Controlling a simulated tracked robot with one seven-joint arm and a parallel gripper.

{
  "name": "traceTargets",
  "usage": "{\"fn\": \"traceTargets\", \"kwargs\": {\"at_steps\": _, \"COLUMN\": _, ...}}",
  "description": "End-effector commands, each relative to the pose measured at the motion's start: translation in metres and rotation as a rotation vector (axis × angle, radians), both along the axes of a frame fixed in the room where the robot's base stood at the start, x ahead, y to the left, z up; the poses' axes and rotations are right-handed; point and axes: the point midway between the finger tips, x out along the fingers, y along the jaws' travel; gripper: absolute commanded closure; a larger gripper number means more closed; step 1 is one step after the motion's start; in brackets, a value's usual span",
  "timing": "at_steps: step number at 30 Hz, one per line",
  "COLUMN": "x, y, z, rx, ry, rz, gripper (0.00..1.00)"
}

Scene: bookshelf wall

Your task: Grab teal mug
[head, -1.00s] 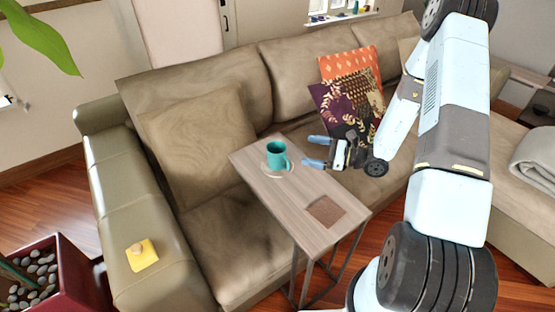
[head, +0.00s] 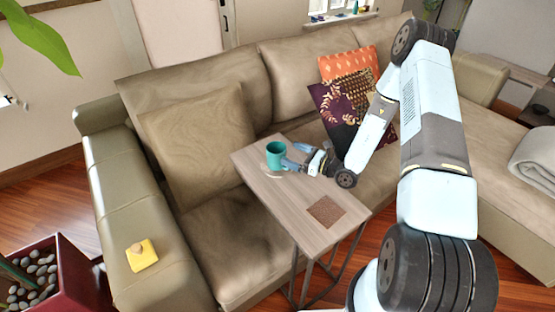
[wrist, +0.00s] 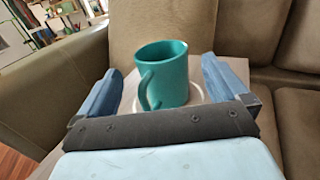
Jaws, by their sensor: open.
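The teal mug (head: 276,155) stands upright on a pale ring-shaped mark or coaster at the far end of the narrow wooden side table (head: 290,202). My gripper (head: 294,156) is at the mug's right side in the head view, low over the table. In the wrist view the teal mug (wrist: 165,75) sits between the two blue fingers of my gripper (wrist: 160,85), with its handle facing the camera. The fingers are open, with gaps visible on both sides of the mug.
A square brown coaster (head: 325,211) lies at the table's near end. The beige sofa (head: 215,220) surrounds the table, with patterned cushions (head: 345,105) behind my arm. A yellow item (head: 142,255) lies on the left armrest. A potted plant's planter (head: 70,280) is at lower left.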

Motion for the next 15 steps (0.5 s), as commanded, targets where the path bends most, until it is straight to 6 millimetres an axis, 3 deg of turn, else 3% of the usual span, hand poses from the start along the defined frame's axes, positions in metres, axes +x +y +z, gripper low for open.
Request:
{"fn": "traceTargets", "kwargs": {"at_steps": 8, "x": 0.007, "y": 0.012, "z": 0.000, "rx": 0.000, "ry": 0.000, "rz": 0.001, "gripper": 0.00}}
{"fn": "traceTargets", "kwargs": {"at_steps": 15, "x": 0.023, "y": 0.039, "z": -0.001, "rx": 0.000, "ry": -0.002, "rz": 0.003, "gripper": 0.00}}
